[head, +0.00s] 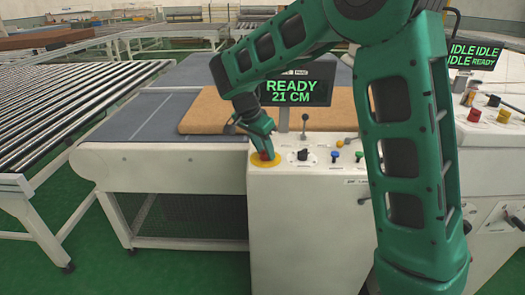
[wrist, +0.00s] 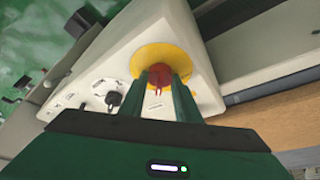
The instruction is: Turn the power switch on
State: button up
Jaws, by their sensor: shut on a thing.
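The white control panel (head: 318,178) stands in front of the conveyor. My gripper (head: 264,151) points down at its left end, fingers shut on a red button (wrist: 158,72) that sits on a round yellow plate (wrist: 150,54). The fingers hide part of the button. A black rotary knob (head: 302,155) on a pale round plate is just right of the button; it also shows left of my fingers in the wrist view (wrist: 114,99). It may be the power switch, but its label is too small to read. The display (head: 291,91) reads "READY 21 CM".
A brown mattress slab (head: 205,112) lies on the belt behind. A second panel (head: 490,118) is at right, and a roller conveyor (head: 70,105) at left.

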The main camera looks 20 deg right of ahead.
jog(key=shift+w+a+r, duration=0.1)
jog(key=shift+w+a, duration=0.05)
jog(key=shift+a, duration=0.15)
jog(key=o, duration=0.9)
jog(key=shift+c, duration=0.2)
jog(key=shift+o, duration=0.8)
jog(key=shift+d, duration=0.1)
jog(key=v, duration=1)
jog(key=shift+r, duration=0.3)
